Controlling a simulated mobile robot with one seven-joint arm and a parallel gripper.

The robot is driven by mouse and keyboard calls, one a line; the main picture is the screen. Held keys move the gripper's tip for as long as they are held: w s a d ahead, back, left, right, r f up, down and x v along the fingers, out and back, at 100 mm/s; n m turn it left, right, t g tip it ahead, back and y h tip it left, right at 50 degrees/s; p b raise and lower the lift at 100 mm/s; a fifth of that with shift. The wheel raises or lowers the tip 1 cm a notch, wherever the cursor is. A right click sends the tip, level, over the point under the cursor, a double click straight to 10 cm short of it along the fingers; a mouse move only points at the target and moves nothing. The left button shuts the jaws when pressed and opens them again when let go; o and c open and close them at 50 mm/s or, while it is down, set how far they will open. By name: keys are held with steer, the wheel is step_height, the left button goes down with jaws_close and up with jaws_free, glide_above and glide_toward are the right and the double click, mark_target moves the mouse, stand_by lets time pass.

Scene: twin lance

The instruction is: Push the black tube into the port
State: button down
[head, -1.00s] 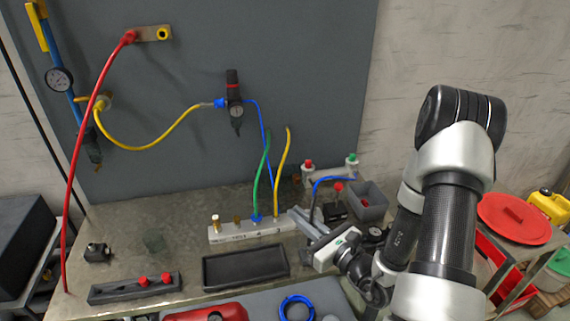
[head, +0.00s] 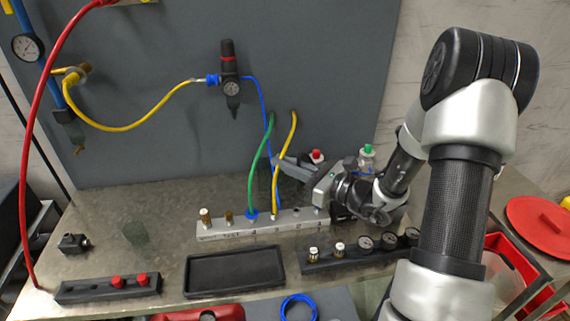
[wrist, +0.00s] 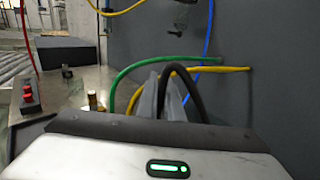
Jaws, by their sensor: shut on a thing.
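The black tube (wrist: 190,78) arches up from between my gripper's fingers in the wrist view and drops behind the gripper body. My gripper (head: 282,168) is shut on it and points left, above the right half of the pale port block. Its fingers also show in the wrist view (wrist: 166,100). I cannot make out the tube in the head view, and its lower end is hidden. The port block (head: 237,231) has brass fittings at its left, then a green tube (head: 258,165) and a yellow tube (head: 276,185) standing in it. Openings show toward its right end.
A black tray (head: 236,287) and a dark rack with gauges (head: 345,257) lie in front of the block. A blue hose (head: 264,105) hangs from the regulator (head: 231,88) behind. A dark bar with red knobs (head: 108,289) is at front left.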

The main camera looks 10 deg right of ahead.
steer(key=shift+f+b, duration=2.3)
steer(key=shift+f, duration=0.6)
steer(key=shift+f+b, duration=1.15)
steer(key=shift+f, duration=0.4)
steer(key=c, duration=1.8)
jaws_free()
steer(key=shift+c, duration=0.2)
steer(key=v, duration=1.7)
steer(key=shift+d+p, duration=0.2)
steer(key=shift+p, duration=0.1)
steer(key=shift+s+r, duration=0.15)
